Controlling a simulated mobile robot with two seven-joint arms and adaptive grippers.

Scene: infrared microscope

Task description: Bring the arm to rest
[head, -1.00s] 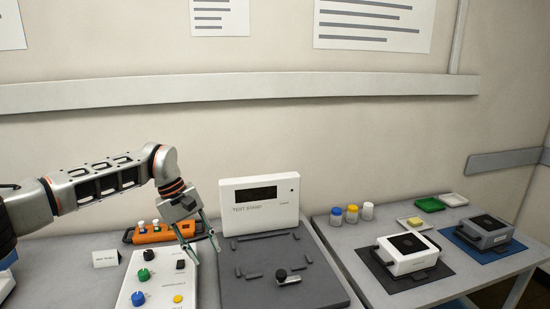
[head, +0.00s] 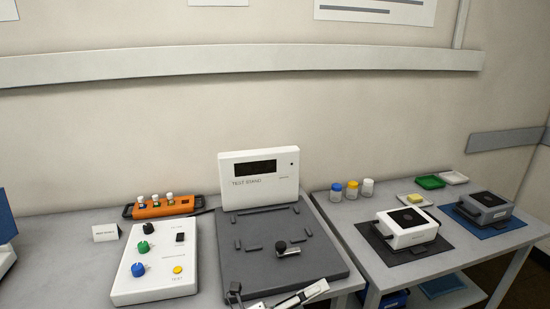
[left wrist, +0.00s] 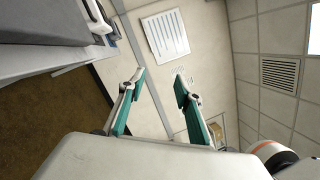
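My left gripper (head: 279,289) shows only in part at the bottom edge of the head view, in front of the grey test stand plate. In the left wrist view its two teal fingers (left wrist: 160,75) are spread apart with nothing between them. They point toward a wall with a printed sheet. Most of the left arm is outside the head view. My right gripper is in neither view.
The test stand (head: 259,178) has a grey base plate (head: 310,262). A white control box (head: 150,270) and an orange rack (head: 163,207) stand left of it. On the right table are a white device (head: 408,229), a grey-blue device (head: 486,207) and several small jars (head: 352,190).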

